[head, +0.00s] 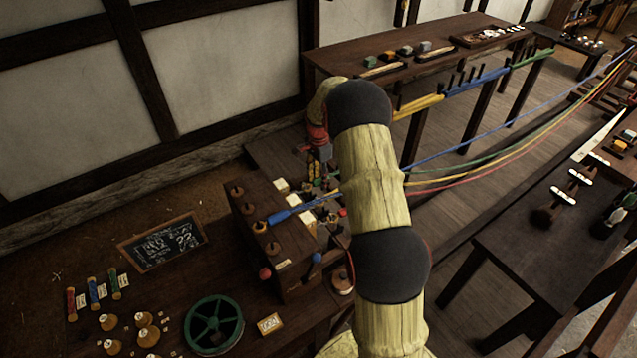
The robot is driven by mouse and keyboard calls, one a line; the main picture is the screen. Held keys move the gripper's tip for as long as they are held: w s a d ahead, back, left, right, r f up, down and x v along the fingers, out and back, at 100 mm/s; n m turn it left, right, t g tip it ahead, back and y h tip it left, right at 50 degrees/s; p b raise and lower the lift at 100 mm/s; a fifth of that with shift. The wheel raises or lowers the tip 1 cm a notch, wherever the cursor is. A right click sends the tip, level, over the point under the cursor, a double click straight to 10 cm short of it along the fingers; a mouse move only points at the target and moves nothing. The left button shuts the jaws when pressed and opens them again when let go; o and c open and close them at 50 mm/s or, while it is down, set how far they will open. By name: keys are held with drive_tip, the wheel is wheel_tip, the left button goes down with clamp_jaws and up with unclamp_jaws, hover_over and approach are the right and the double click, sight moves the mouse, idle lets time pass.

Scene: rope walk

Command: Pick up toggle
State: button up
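I cannot tell for certain which thing is the toggle. Several small yellow and dark pieces (317,186) lie on the bench beside the dark wooden box, close under the end of my arm. My arm rises through the middle of the head view and bends over at its top. My gripper (321,154) points down above these pieces, partly hidden behind the arm. Its fingers are too small and dark to show whether they are open or hold anything.
The dark box (268,226) with knobs stands left of my arm. A green wheel (215,325), a chalkboard (163,242) and several spools (93,293) lie on the front bench. Coloured ropes (480,170) stretch right. Another dark table (540,255) stands at right.

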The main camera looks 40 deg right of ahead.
drive_tip(key=shift+c, duration=1.2)
drive_tip(key=c, duration=0.7)
drive_tip(key=shift+c, duration=0.5)
drive_tip(key=shift+r, duration=0.1)
clamp_jaws()
drive_tip(key=shift+r, duration=0.55)
drive_tip(key=s+a+r+p, duration=0.1)
drive_tip(key=s+a+r, duration=0.4)
drive_tip(key=s+r, duration=0.6)
drive_tip(key=shift+s+a+r+p, duration=0.15)
drive_tip(key=shift+s+r+p, duration=0.2)
drive_tip(key=shift+s, duration=0.65)
